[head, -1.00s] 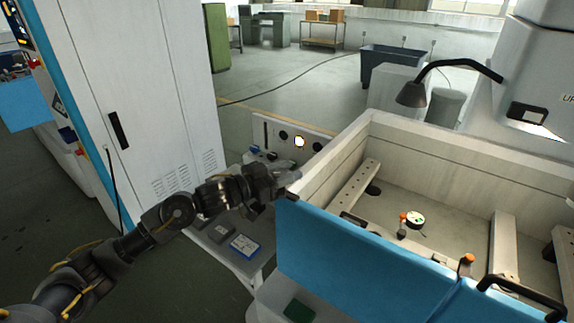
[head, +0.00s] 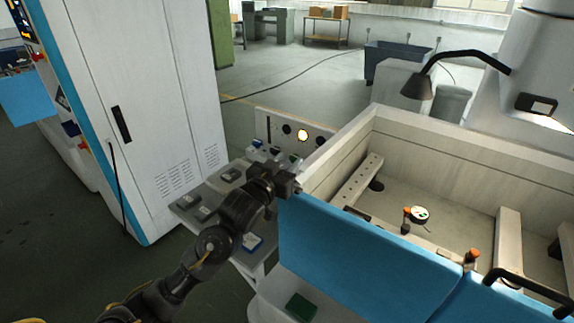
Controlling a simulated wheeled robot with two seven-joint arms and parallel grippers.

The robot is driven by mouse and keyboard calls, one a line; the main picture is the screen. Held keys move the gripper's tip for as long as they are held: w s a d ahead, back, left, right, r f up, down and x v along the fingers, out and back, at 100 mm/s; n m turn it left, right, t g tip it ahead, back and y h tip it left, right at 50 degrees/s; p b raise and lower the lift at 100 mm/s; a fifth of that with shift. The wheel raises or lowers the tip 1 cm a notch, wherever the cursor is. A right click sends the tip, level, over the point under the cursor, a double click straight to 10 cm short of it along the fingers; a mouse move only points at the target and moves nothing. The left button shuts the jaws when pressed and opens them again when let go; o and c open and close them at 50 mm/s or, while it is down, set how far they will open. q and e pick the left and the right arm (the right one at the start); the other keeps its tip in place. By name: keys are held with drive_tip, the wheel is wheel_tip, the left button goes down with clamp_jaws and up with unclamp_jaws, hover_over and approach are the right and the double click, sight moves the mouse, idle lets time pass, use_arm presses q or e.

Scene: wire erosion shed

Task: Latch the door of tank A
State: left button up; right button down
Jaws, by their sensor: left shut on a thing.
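Tank A appears to be the pale open-topped tank (head: 345,150) at right, with a blue door (head: 350,245) along its front. The door stands upright against the tank front. My left gripper (head: 292,183) is at the door's top left corner, where it meets the tank's left wall. Its jaws are shut on a small part there, which I take to be the latch. The jaws hide that part, so I cannot tell its position. My right gripper is not in view.
A grey side table (head: 195,205) with several small boxes stands left of the tank. A white cabinet (head: 150,90) rises behind it. A dial gauge (head: 420,214) and rails lie inside the tank. A black lamp (head: 418,86) overhangs its back.

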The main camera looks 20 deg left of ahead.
use_arm(q)
drive_tip(key=shift+a+r, duration=0.1)
drive_tip(key=o, duration=1)
drive_tip(key=shift+w, duration=0.1)
drive_tip(key=shift+s+f, duration=0.2)
drive_tip(key=shift+s, duration=0.15)
drive_tip(key=shift+b+v, duration=1.7)
drive_tip(key=shift+v, duration=3.35)
